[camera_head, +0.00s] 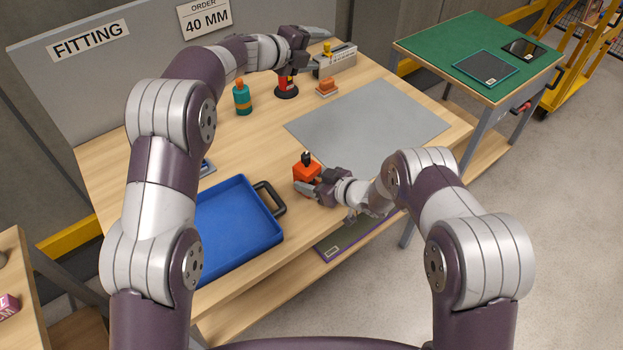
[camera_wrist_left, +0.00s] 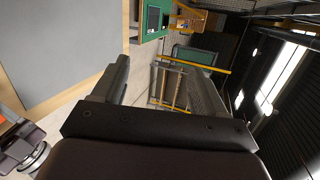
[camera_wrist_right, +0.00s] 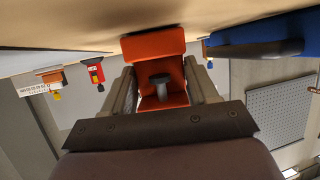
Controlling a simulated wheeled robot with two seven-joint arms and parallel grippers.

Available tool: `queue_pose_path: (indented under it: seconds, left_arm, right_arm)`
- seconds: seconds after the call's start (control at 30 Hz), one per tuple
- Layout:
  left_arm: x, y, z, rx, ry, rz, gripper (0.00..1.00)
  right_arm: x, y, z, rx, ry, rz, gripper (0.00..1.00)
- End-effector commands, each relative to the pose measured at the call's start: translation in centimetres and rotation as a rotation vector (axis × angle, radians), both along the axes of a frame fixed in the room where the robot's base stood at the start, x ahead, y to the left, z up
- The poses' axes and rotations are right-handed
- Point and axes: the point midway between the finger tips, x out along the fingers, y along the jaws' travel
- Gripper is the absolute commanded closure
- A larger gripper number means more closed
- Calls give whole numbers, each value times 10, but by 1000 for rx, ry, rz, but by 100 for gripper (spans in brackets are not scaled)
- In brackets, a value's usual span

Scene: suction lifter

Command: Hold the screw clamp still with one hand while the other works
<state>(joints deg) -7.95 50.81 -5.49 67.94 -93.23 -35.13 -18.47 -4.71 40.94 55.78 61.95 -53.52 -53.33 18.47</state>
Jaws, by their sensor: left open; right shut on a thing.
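The screw clamp (camera_head: 307,171) is an orange block with a dark knob on top, near the table's front edge. My right gripper (camera_head: 312,186) is shut on it. In the right wrist view the clamp (camera_wrist_right: 152,46) sits between the two fingers, its grey screw knob (camera_wrist_right: 160,80) facing the camera. Whether the clamp touches the table is unclear. My left gripper (camera_head: 318,47) is open over the back of the table, above a red and black device (camera_head: 287,86) with a round black base. The left wrist view shows nothing between its fingers (camera_wrist_left: 163,88).
A blue tray (camera_head: 238,222) and a black handle (camera_head: 270,198) lie left of the clamp. A grey mat (camera_head: 365,120) is clear. At the back stand a teal bottle (camera_head: 242,100), an orange block (camera_head: 327,84) and a grey fixture with a yellow knob (camera_head: 338,62).

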Motion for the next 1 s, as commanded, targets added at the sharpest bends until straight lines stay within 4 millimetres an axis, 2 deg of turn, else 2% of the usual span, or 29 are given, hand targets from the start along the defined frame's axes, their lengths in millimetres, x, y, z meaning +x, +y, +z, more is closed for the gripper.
queue_pose_path:
  seconds: [0.03,0.1,0.2,0.3,0.4,0.5,0.6,1.0]
  left_arm:
    - [-12,-5,-13,197,-140,-196,28]
    - [-35,-7,-37,474,-352,-515,28]
    - [-67,7,-71,762,-611,-954,28]
    - [-93,31,-97,918,-799,-1324,28]
    - [-109,52,-112,978,-916,-1580,28]
    - [-118,64,-119,992,-972,-1714,28]
    - [-121,65,-127,993,-991,-1757,28]
    - [-126,31,-187,993,-990,-1754,28]
  right_arm:
    - [0,0,0,1,-1,0,77]
    - [0,0,0,1,-1,0,77]
    - [0,0,0,1,-1,0,77]
    - [0,0,0,1,-1,0,77]
    - [0,0,0,1,-1,0,77]
    - [0,0,0,0,0,0,77]
    - [0,0,0,0,0,0,77]
    - [0,0,0,1,-1,0,77]
